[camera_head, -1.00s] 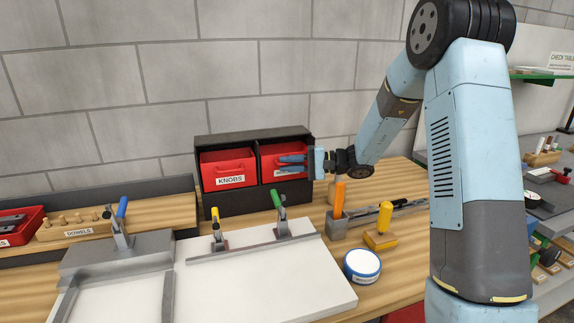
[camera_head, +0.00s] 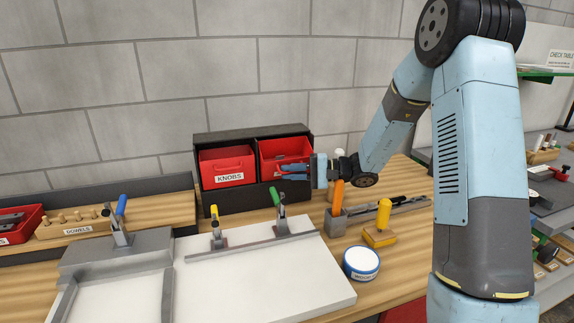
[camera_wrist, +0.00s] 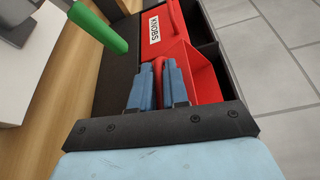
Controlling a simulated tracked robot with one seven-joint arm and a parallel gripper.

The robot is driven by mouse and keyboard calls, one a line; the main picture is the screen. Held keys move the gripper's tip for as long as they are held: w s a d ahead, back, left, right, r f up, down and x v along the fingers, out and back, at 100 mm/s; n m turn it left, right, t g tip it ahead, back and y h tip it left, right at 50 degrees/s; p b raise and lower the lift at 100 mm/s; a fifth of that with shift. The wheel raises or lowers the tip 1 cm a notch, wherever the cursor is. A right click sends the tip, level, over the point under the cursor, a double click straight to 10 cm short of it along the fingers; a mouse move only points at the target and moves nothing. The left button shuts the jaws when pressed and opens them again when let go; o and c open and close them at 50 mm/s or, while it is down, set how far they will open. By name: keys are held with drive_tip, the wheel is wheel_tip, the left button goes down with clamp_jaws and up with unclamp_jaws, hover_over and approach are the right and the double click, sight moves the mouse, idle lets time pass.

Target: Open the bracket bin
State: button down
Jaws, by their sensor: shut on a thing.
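The bracket bin (camera_head: 270,152) is the right-hand red bin in a dark two-bay cabinet (camera_head: 235,205). Its front stands tilted or drawn out, and part of its inside shows. Its label is hidden behind my gripper. My gripper (camera_head: 282,171) is at its front, reaching in from the right. In the wrist view, my gripper's blue fingers (camera_wrist: 158,75) are shut on the bin's red handle. The bin's red wall (camera_wrist: 204,80) shows just beyond the fingers.
The red KNOBS bin (camera_head: 228,167) is in the left bay. A green-handled clamp (camera_head: 278,205) stands close in front of the cabinet. An orange-handled tool (camera_head: 338,196), a yellow-handled block (camera_head: 381,228) and a round tin (camera_head: 361,263) are to the right. A grey block wall is behind.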

drive_tip(key=shift+f, duration=0.15)
drive_tip(key=c, duration=1.2)
unclamp_jaws()
drive_tip(key=s+d, duration=0.1)
drive_tip(key=d, duration=1.2)
drive_tip(key=shift+s+d+r, duration=0.2)
drive_tip(key=shift+d+r, duration=0.2)
drive_tip(key=shift+r, duration=0.05)
